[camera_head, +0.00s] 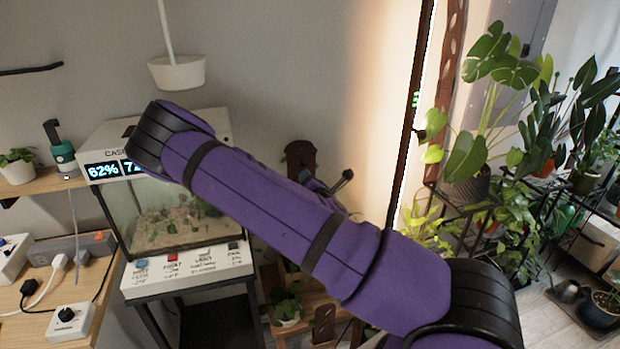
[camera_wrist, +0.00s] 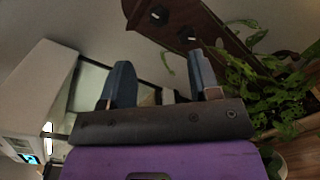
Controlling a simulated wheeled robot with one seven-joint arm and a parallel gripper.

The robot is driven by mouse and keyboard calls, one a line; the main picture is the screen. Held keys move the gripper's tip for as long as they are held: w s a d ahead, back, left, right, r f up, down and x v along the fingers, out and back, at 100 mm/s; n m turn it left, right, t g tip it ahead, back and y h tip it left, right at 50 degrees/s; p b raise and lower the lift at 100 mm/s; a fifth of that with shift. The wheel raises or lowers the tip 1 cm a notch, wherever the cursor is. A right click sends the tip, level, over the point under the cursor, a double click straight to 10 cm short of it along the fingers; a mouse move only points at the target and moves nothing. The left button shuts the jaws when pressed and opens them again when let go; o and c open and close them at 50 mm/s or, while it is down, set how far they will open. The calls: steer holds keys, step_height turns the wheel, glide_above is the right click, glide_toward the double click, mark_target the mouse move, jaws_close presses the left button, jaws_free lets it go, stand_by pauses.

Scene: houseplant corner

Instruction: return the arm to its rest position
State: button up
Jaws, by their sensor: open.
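My arm, in a purple sleeve with black joints, crosses the head view from the lower right to the upper left. My gripper shows in the wrist view (camera_wrist: 160,85), with its two blue-grey fingers apart and nothing between them. In the head view the gripper is mostly hidden behind the arm. In the wrist view a dark brown wooden piece with dark knobs (camera_wrist: 190,30) lies beyond the fingers, and I see no contact with it.
A glass terrarium (camera_head: 180,222) with a display stands behind the arm, with a labelled switch panel (camera_head: 185,272) below it. A wooden shelf (camera_head: 45,185) and power strip (camera_head: 75,247) are at left. Potted plants on black stands (camera_head: 465,190) fill the right. A white pot (camera_head: 178,73) hangs above.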

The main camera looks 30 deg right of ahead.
stand_by(0.6)
steer(key=s+a+r+m+g+y, duration=0.3)
steer(key=s+a+r+m+g, duration=0.3)
steer(key=r+m, duration=0.4)
steer(key=s+a+r+m+g+y, duration=0.3)
steer(key=s+a+r+m, duration=0.1)
steer(key=s+r+m, duration=0.5)
steer(key=s+a+r+m+g, duration=0.1)
steer(key=s+r, duration=0.4)
steer(key=s, duration=0.5)
steer(key=s+a+r+m+g, duration=0.1)
steer(key=s+a+r+m, duration=0.2)
steer(key=s+r, duration=0.3)
steer(key=s, duration=0.4)
steer(key=shift+a+r, duration=0.2)
steer(key=shift+a, duration=0.1)
steer(key=shift+w, duration=0.1)
